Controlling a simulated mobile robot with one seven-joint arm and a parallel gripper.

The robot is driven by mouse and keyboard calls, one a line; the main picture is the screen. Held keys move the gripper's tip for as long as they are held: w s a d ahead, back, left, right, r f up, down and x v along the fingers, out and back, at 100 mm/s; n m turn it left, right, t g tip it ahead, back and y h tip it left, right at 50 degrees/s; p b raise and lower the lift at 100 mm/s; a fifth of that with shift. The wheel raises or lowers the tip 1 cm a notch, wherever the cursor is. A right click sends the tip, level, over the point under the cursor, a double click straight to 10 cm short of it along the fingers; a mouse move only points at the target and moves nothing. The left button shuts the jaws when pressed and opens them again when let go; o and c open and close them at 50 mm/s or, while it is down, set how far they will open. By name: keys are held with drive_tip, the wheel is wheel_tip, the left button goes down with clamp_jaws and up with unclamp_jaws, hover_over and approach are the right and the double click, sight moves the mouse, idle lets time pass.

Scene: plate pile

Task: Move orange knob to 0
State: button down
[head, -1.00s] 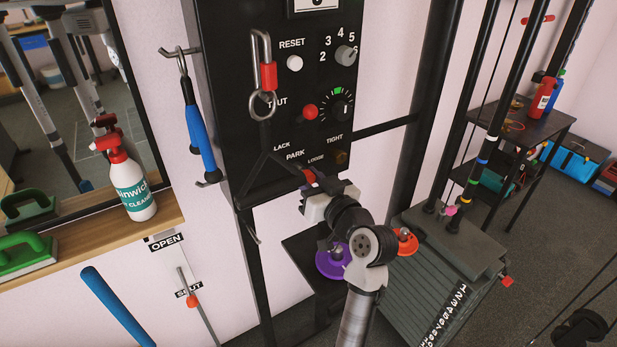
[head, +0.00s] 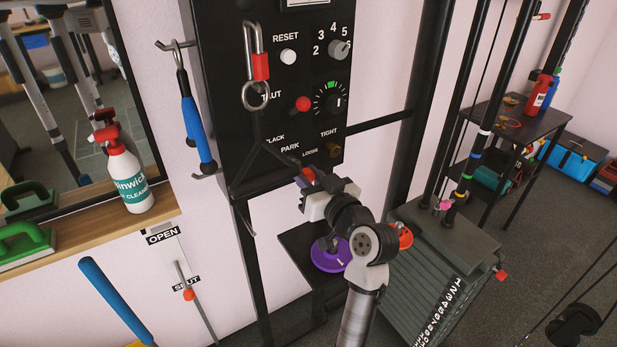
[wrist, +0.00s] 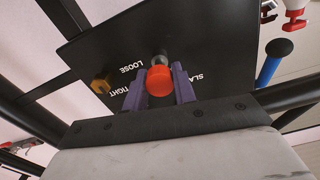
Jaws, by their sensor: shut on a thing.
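An orange-red round knob (wrist: 160,82) sits on a short grey stem at the black panel (wrist: 190,35), between the purple fingers of my gripper (wrist: 160,95) in the wrist view. My gripper is shut on it. In the head view my gripper (head: 307,176) is at the lower edge of the black panel (head: 225,60), below the PARK and LOOSE lettering. The knob there is mostly hidden by the gripper, with only a small red patch showing. I see no 0 mark near it.
A red button (head: 303,103), a black dial (head: 337,102) and a grey knob (head: 339,49) are above on the panel. A padlock (head: 256,65) hangs at its left. Purple (head: 331,255) and orange (head: 400,236) discs lie below. A brass-coloured knob (wrist: 97,86) is close beside the gripper.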

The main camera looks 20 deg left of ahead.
drive_tip(key=c, duration=1.1)
unclamp_jaws()
drive_tip(key=shift+s+d, duration=0.1)
drive_tip(key=b+v, duration=0.2)
drive_tip(key=v, duration=1.1)
drive_tip(key=shift+s+d+b, duration=0.25)
drive_tip(key=shift+d+b, duration=0.05)
